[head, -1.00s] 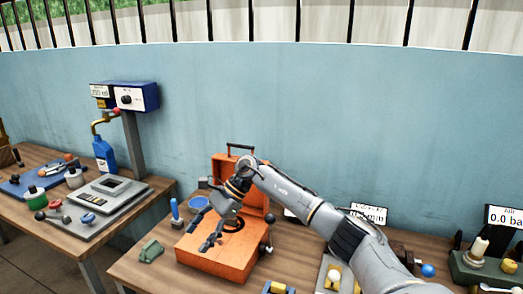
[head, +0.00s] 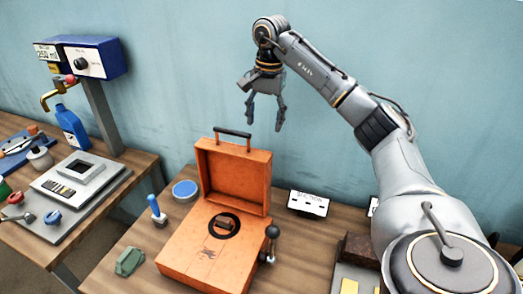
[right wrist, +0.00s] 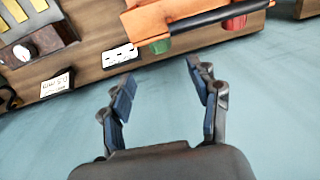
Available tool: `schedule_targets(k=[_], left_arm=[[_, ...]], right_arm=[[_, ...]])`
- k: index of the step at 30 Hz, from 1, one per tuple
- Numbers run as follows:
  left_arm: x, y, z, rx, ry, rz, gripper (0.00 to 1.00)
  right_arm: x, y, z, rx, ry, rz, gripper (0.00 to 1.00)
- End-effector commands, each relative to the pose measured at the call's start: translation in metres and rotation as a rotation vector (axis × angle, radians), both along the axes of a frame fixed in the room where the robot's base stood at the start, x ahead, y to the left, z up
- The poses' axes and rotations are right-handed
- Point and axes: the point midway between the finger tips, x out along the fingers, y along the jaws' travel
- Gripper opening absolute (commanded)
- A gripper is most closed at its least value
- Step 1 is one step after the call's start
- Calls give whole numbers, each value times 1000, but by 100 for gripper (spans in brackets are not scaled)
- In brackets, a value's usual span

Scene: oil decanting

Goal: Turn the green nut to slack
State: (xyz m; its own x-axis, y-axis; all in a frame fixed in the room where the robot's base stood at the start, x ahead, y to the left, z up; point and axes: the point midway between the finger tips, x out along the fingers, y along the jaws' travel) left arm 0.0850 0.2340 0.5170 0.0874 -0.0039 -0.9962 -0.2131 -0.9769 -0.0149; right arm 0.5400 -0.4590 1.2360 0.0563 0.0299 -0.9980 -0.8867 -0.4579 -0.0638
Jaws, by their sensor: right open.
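My right gripper (head: 265,120) is raised above and slightly right of the open lid of the orange case (head: 200,262), apart from it, fingers spread and empty. Its two fingers also show empty in the right wrist view (right wrist: 160,78). In that view a round green piece (right wrist: 159,46) shows at the wall side of the case's lid, partly covered by it. It may be the green nut, but I cannot tell. In the head view the lid would hide that spot. A green lump (head: 130,261) lies on the table left of the case. My left gripper is not in view.
A red round piece (right wrist: 235,22) lies on the lid's far side in the right wrist view. A white socket plate (head: 308,203) stands right of the lid. A blue-handled tool (head: 156,211) and blue disc (head: 185,190) are to its left. The wall is close behind.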

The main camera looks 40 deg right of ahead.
Motion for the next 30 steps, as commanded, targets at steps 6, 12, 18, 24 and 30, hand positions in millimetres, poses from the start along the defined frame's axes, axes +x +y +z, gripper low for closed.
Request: schedule_targets(k=[6,12,18,24,30], left_arm=[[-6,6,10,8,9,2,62],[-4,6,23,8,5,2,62],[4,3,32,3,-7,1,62],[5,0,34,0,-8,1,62],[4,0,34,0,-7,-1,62]], right_arm=[[0,1,-43,0,7,-1,62],[4,3,-83,1,5,-2,62],[6,4,-112,1,3,0,62],[7,4,-123,1,0,-1,62],[7,4,-124,1,-1,-1,62]])
